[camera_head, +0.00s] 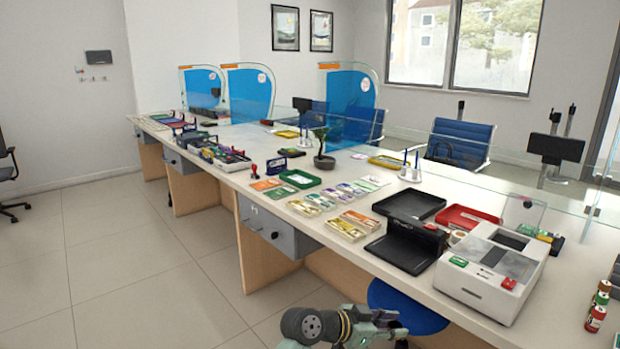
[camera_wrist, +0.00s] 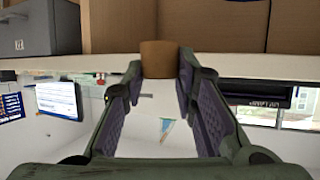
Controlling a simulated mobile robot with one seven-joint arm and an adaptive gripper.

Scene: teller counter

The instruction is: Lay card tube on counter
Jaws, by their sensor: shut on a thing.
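A brown, cylindrical card tube (camera_wrist: 159,59) shows in the wrist view between the fingertips of my gripper (camera_wrist: 160,68). My gripper is shut on it. The wrist picture is upside down; the tube is in front of the counter's white front edge (camera_wrist: 80,63). In the head view the long white counter (camera_head: 565,295) runs from front right to back left. Part of my arm and gripper (camera_head: 375,328) shows at the bottom, in front of the counter. I cannot make out the tube there.
A glass screen runs along the far side. A blue stool (camera_head: 410,308) stands below the front edge. Small bare patches lie beside the machine.

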